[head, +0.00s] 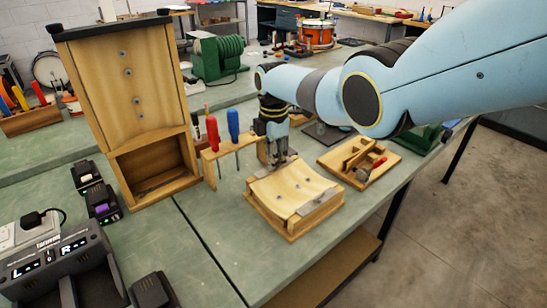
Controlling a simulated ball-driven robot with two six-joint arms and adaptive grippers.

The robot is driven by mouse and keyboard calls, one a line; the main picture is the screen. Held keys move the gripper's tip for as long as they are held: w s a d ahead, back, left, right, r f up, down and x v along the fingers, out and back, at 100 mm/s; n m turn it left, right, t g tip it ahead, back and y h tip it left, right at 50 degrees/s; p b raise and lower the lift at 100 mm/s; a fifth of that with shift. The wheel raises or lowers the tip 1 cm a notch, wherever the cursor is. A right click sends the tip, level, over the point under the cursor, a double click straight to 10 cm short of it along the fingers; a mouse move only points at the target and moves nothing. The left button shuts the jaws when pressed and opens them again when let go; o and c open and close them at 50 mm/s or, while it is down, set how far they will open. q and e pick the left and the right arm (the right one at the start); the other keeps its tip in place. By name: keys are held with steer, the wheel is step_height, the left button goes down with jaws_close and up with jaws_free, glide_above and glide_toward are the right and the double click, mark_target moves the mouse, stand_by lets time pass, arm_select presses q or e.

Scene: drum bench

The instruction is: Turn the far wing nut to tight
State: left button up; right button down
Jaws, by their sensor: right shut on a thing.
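A wooden fixture with a curved top (290,190) stands on the green bench in the middle of the head view. A grey metal plate (319,203) lies across its near right end, and another grey strip lies at its far end. My right gripper (279,160) points down at that far end and is shut. The far wing nut is hidden between its fingers, so its angle does not show. My left gripper is not in view.
A rack with red and blue screwdrivers (233,124) stands close left of my right gripper. A wooden tray with a red-handled tool (362,174) lies to the right. A tall wooden cabinet (130,95) stands left. Free bench lies in front of the fixture.

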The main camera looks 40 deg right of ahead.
steer(key=m, duration=0.5)
steer(key=shift+p, duration=0.35)
steer(key=m, duration=0.4)
steer(key=shift+m, duration=0.4)
steer(key=m, duration=0.4)
steer(key=shift+m+p, duration=0.3)
steer(key=m, duration=0.4)
steer(key=shift+m, duration=0.3)
steer(key=m, duration=0.4)
steer(key=shift+a, duration=0.1)
steer(key=m, duration=0.6)
steer(key=shift+p, duration=0.3)
steer(key=m, duration=0.8)
steer(key=shift+m, duration=0.6)
